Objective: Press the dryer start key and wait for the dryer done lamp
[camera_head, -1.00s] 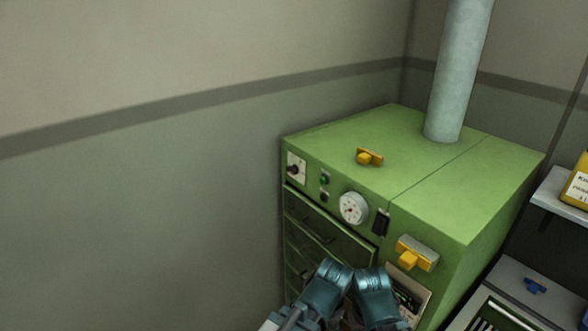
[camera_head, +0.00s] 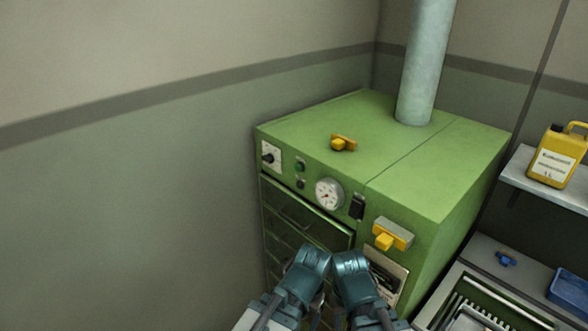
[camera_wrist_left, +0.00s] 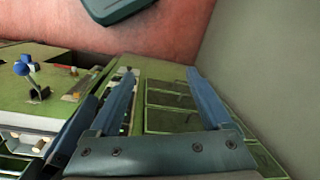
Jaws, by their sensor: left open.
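The green dryer cabinet (camera_head: 410,185) stands against the wall corner in the head view. Its front panel carries a dark knob switch (camera_head: 268,158), a small green round fitting (camera_head: 300,167) with a dark one (camera_head: 301,183) below it, a white dial gauge (camera_head: 328,194) and a black switch (camera_head: 357,207). I cannot tell which of these is the start key or the done lamp, and no lamp looks clearly lit. My left gripper (camera_wrist_left: 161,72) is open and empty in the left wrist view, facing green panels. My arms hide part of the drawer front in the head view.
A yellow handle (camera_head: 343,143) lies on the cabinet top. Another yellow handle (camera_head: 390,238) is on its front right. A grey pipe (camera_head: 422,70) rises behind. A yellow jug (camera_head: 556,156) stands on a shelf at right, above a blue tray (camera_head: 570,289).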

